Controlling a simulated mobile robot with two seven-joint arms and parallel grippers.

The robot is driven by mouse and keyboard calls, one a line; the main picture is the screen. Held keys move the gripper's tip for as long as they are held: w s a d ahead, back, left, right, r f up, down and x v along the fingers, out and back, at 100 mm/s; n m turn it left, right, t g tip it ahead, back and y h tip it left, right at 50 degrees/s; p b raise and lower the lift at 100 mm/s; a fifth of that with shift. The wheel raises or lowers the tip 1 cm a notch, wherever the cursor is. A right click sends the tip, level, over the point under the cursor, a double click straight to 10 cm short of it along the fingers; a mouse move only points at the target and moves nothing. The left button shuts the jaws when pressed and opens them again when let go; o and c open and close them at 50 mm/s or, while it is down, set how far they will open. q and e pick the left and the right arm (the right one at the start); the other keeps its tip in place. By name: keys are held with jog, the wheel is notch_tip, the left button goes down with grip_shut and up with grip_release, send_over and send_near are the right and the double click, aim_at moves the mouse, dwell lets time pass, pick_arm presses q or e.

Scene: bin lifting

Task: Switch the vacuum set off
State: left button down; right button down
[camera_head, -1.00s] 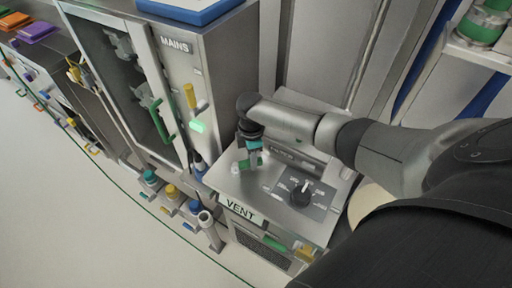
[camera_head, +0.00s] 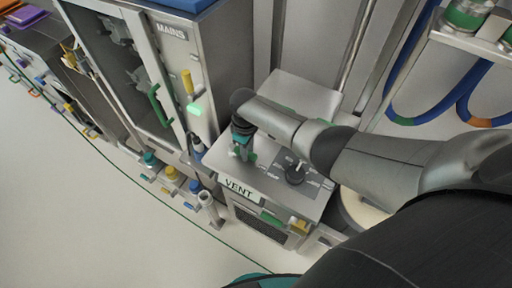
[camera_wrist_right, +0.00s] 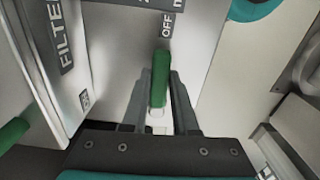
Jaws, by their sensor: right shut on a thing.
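The vacuum set is a grey metal box with a VENT label (camera_head: 240,189) on its front and a black knob (camera_head: 296,174) on its top panel. My right gripper (camera_head: 243,152) is over the left part of that panel, pointing down. In the right wrist view my right gripper (camera_wrist_right: 160,112) is shut on a green lever (camera_wrist_right: 160,78), with a finger on each side of it. An OFF label (camera_wrist_right: 167,25) lies just beyond the lever's end. The lever's lower part is partly hidden between the fingers. My left gripper is not in view.
A tall MAINS cabinet (camera_head: 205,62) with a yellow handle (camera_head: 187,82) and a lit green lamp (camera_head: 195,109) stands left of the box. Coloured valves (camera_head: 171,173) sit low beside it. A shelf with blue hoses (camera_head: 485,85) is at upper right. The floor at lower left is clear.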

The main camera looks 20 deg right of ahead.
jog(key=shift+s+a+m, duration=0.1)
jog(key=shift+m, duration=0.2)
jog(key=c, duration=0.7)
grip_release()
jog(key=shift+r+p, duration=0.3)
jog(key=shift+r, duration=0.3)
jog(key=shift+r+p, duration=1.35)
jog(key=shift+r, duration=5.7)
jog(key=shift+s, duration=0.1)
